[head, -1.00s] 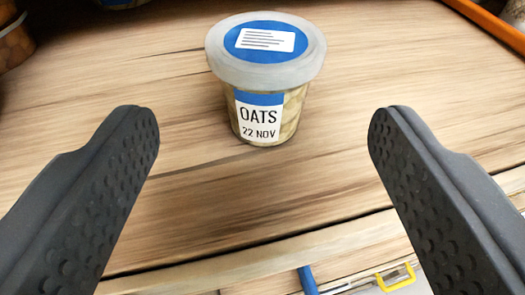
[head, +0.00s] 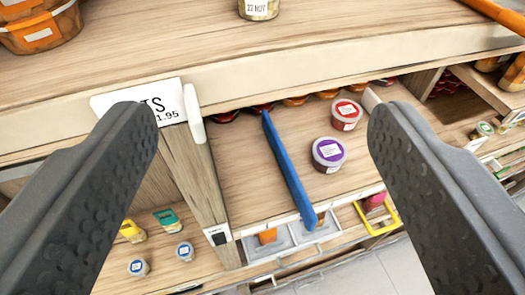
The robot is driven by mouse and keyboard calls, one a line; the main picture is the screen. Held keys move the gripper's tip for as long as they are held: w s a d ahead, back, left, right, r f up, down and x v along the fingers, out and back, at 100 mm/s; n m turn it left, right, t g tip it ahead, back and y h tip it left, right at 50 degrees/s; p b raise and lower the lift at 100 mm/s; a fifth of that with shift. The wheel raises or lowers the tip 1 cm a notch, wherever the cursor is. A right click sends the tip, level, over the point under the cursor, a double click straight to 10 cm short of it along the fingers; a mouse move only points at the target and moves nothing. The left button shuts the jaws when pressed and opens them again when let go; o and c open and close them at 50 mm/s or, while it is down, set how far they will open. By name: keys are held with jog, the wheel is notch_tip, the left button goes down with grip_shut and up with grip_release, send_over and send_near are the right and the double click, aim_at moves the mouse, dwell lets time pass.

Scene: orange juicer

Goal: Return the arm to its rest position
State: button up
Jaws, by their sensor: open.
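My gripper (head: 255,115) is open, its two dark fingers wide apart at the left and right of the head view. Nothing is between them. The oats tub (head: 259,8) stands on the wooden top shelf (head: 190,42) at the top edge of the view, beyond the fingers. Only its lower part with the end of its label shows; its lid is out of view.
Below the shelf's front edge are a blue bar (head: 288,168), a purple-lidded tub (head: 328,154) and a red-lidded tub (head: 346,113). Orange containers (head: 40,30) stand top left. A price sign (head: 140,101) hangs at the left, partly behind a finger.

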notch_tip(320, 180, down, 12)
jog(key=b, duration=1.2)
